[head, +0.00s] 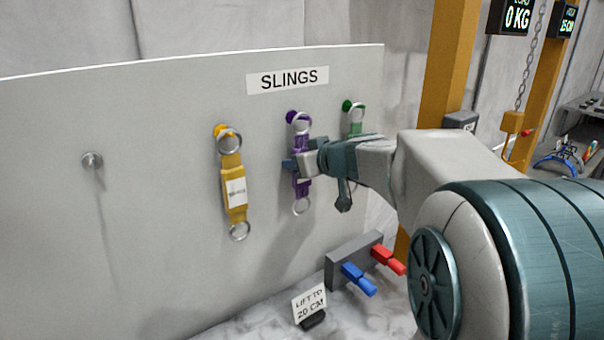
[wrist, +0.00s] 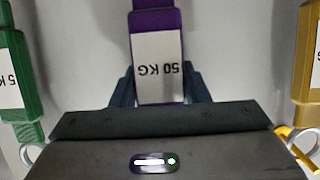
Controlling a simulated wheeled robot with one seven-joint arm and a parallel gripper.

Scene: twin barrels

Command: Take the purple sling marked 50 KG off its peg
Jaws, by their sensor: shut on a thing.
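The purple sling (head: 301,141) hangs on the grey board with its top ring at a purple peg (head: 292,117) and its lower ring hanging free. In the wrist view the purple sling (wrist: 156,22) shows a white label reading 50 KG, upside down. My gripper (head: 300,165) is shut on the sling around its label part, and in the wrist view its fingers (wrist: 158,88) sit on both sides of the label. The ring still appears to be around the peg. My gripper hides part of the sling's middle in the head view.
A yellow sling (head: 234,187) hangs to the left and a green sling (head: 356,122) close to the right, partly behind my arm. An empty metal peg (head: 92,160) is at far left. Below are a box with blue and red handles (head: 352,262) and a LIFT TO 20 CM card (head: 309,302).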

